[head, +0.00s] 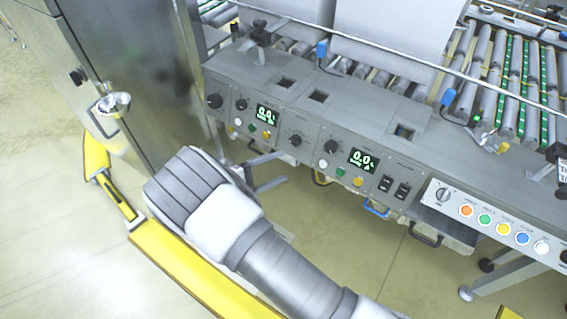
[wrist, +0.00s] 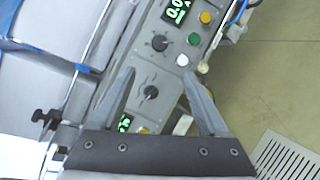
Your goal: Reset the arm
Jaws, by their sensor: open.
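My gripper (wrist: 161,95) shows in the wrist view with its two fingers spread apart and nothing between them. Behind the fingers is the machine's control panel, with a black knob (wrist: 151,92) seen in the gap. In the head view my arm (head: 250,230) reaches from the bottom edge up and left. The fingers are not visible there. The control panel (head: 330,110) runs diagonally across the head view, with green displays, knobs and coloured buttons. I cannot tell from these frames whether the fingers touch the panel.
A roller conveyor (head: 500,85) lies behind the panel. A steel cabinet (head: 130,70) with a handle stands at left. A yellow floor rail (head: 190,270) runs beside my arm. A strip with coloured buttons (head: 490,222) is at right. Open floor (head: 60,255) lies at lower left.

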